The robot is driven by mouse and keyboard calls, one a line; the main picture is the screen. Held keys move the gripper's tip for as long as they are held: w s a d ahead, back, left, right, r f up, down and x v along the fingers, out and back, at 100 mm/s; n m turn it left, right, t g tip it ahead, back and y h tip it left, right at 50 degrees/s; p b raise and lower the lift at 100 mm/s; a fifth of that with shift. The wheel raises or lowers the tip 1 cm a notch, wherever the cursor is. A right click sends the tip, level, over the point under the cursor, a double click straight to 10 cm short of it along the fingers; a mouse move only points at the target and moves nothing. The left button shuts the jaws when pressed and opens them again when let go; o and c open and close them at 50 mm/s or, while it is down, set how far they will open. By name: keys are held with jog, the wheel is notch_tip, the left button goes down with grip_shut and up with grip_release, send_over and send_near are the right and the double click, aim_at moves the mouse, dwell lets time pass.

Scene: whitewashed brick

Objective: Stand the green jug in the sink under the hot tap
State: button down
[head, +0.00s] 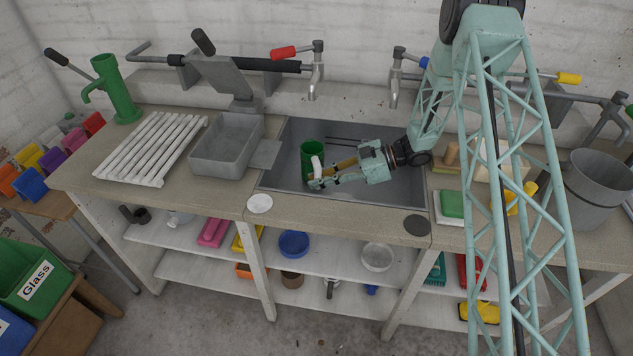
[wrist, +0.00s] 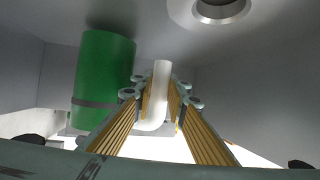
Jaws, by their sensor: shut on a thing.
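The green jug (head: 309,151) is inside the grey sink (head: 405,190), toward its left part, and looks upright. Its white handle (wrist: 158,95) is between the fingers of my gripper (head: 319,178), which is shut on it. In the wrist view the green body (wrist: 105,70) is left of the fingers. The hot tap (head: 316,70), with a red lever end, has its spout above the jug in the head view. Whether the jug's base touches the sink floor I cannot tell.
A blue-marked tap (head: 395,88) hangs over the sink's right part. A grey basin (head: 228,150) and white slatted rack (head: 150,148) are left of the sink. The drain (wrist: 215,8) shows in the wrist view. The sink's right part is partly under my arm.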

jog(key=shift+w, duration=0.15)
jog(key=shift+f, duration=0.6)
dwell(0.8)
jog(key=c, duration=2.5)
grip_release()
jog(key=shift+d, duration=0.15)
jog(key=shift+v, duration=3.85)
jog(key=shift+r, duration=0.15)
